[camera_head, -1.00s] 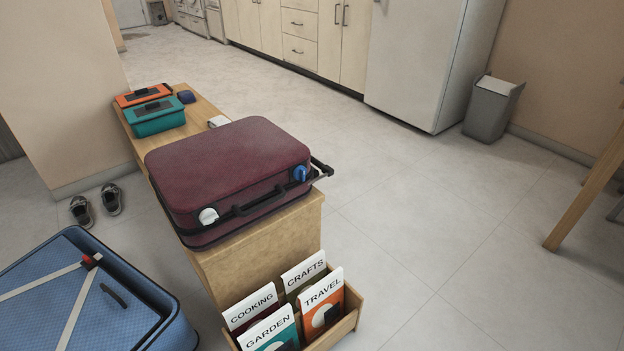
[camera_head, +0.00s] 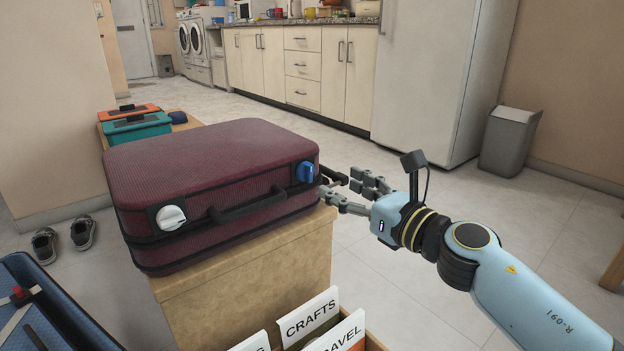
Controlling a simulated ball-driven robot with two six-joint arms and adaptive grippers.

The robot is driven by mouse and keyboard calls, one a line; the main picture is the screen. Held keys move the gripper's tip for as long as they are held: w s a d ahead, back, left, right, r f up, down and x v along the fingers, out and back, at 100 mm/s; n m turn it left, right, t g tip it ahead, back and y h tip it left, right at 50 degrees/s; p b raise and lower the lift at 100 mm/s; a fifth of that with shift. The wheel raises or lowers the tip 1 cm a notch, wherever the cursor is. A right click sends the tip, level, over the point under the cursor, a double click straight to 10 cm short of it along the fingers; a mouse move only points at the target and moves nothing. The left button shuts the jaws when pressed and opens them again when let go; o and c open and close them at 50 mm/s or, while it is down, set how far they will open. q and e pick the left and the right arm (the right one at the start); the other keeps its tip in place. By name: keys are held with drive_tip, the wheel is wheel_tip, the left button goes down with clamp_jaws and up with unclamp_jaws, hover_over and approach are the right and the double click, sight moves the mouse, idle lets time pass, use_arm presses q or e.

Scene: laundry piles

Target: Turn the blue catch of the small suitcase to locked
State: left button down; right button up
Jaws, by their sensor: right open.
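The small suitcase (camera_head: 215,165) is maroon, closed, and lies flat on the wooden bench (camera_head: 250,285). Its blue catch (camera_head: 306,172) is on the front side near the right corner, with its knob standing roughly upright. A white catch (camera_head: 171,217) is near the left front corner. A dark carry handle (camera_head: 248,205) lies between them. My right gripper (camera_head: 343,188) is open and empty, just right of the suitcase's right front corner, with its fingers pointing left near the blue catch. I cannot tell whether a fingertip touches the suitcase. My left gripper is not in view.
An orange box (camera_head: 128,112) and a teal box (camera_head: 138,128) sit behind the suitcase. A book box with a CRAFTS card (camera_head: 308,318) stands in front of the bench. An open blue suitcase (camera_head: 65,310) is at lower left. Shoes (camera_head: 82,233) lie on the floor.

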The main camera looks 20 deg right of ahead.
sight(311, 169)
drive_tip(key=x, duration=0.7)
drive_tip(key=shift+w+a+f+b, duration=0.1)
drive_tip(key=shift+w+a+b, duration=0.05)
drive_tip(key=shift+w+b, duration=0.25)
drive_tip(key=shift+w+a, duration=0.2)
drive_tip(key=shift+w, duration=0.3)
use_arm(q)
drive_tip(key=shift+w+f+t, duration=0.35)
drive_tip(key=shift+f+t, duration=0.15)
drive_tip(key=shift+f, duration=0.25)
use_arm(e)
drive_tip(key=c, duration=1.1)
